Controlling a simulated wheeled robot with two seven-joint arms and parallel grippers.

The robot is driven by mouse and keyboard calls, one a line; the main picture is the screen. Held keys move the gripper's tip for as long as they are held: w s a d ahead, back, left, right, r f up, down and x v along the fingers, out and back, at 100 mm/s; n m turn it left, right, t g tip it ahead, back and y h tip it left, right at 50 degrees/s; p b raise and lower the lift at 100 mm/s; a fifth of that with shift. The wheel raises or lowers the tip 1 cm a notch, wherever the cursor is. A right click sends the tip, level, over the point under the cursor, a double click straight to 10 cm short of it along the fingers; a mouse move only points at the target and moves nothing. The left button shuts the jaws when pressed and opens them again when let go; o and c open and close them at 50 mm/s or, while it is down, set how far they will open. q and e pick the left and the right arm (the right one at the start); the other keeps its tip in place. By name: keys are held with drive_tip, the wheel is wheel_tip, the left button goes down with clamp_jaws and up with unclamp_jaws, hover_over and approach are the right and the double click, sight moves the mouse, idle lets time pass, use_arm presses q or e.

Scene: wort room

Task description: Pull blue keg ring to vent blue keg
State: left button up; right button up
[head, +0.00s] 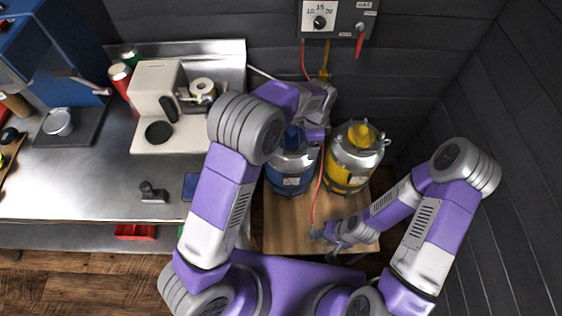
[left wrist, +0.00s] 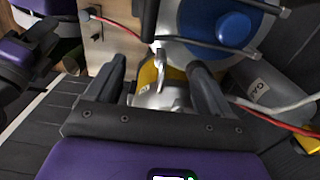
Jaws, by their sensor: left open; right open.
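The blue keg (head: 290,178) stands on the wooden board, its top partly hidden by my left arm in the head view. In the left wrist view its blue cap (left wrist: 235,28) and round top show at the upper right. My left gripper (left wrist: 157,64) is open, its fingers pointing at the keg tops. A small silver piece (left wrist: 160,56) shows between the fingertips; I cannot tell whether it is the ring or which keg it belongs to. My right gripper (head: 327,237) is open, low at the board's front, by the red hose's lower end.
The yellow keg (head: 352,165) stands close right of the blue one. A red hose (head: 318,190) runs down between them to the board (head: 285,236). A gas panel (head: 338,17) is on the wall behind. A steel counter (head: 85,190) with a white coffee machine (head: 157,90) is at left.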

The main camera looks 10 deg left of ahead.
use_arm(q)
drive_tip(key=shift+a, duration=0.1)
wheel_tip(320, 180, up, 6)
drive_tip(key=p, duration=0.5)
drive_tip(key=shift+w, duration=0.1)
drive_tip(key=shift+f, duration=0.1)
idle(0.4)
